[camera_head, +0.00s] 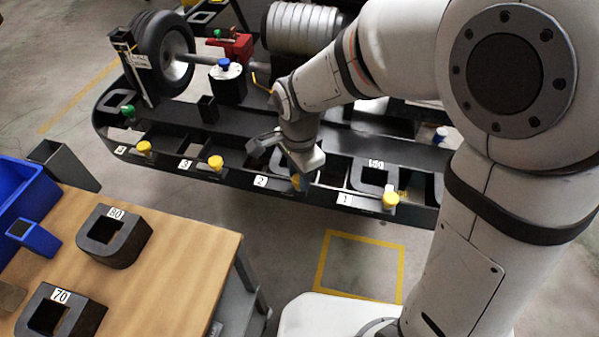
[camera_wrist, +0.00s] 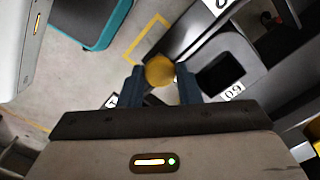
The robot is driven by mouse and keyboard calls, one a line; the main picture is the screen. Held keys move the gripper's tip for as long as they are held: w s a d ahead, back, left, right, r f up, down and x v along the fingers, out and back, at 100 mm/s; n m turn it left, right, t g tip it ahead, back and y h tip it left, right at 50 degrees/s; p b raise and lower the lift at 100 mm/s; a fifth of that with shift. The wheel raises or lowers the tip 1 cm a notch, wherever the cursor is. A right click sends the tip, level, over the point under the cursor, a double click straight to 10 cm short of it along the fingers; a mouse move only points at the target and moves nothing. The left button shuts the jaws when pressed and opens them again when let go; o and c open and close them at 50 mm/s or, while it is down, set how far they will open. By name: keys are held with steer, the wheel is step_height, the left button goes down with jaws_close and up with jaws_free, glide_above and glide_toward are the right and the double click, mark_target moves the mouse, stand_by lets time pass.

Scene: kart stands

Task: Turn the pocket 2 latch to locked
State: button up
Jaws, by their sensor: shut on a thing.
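The pocket 2 latch is a yellow knob (camera_head: 297,182) on the kart's front rail, just right of the white label 2 (camera_head: 261,181). In the head view my gripper (camera_head: 298,172) is over it and hides most of it. In the wrist view the round yellow knob (camera_wrist: 159,70) sits between the two blue fingertips of my gripper (camera_wrist: 160,84), which is shut on it. Which way the latch points cannot be told. Pocket 2 itself is mostly hidden behind my arm.
Other yellow latches stand at pocket 1 (camera_head: 390,200), pocket 3 (camera_head: 216,162) and pocket 4 (camera_head: 144,147). A wooden table (camera_head: 175,265) with blocks 80 (camera_head: 128,250) and 70 (camera_head: 88,320) is at lower left.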

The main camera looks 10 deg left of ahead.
steer(key=shift+m, duration=0.3)
steer(key=o, duration=1)
steer(key=shift+c, duration=0.2)
steer(key=shift+r, duration=0.1)
step_height(320, 180, up, 8)
steer(key=shift+f, duration=0.15)
steer(key=s+d+r+n+t, duration=0.1)
steer(key=s+d+n, duration=0.2)
steer(key=d, duration=0.8)
steer(key=s+d+n+t, duration=0.1)
steer(key=s+d+n, duration=0.3)
steer(key=d+n, duration=0.3)
steer(key=d, duration=0.5)
steer(key=shift+r+t, duration=0.3)
steer(key=shift+r, duration=0.1)
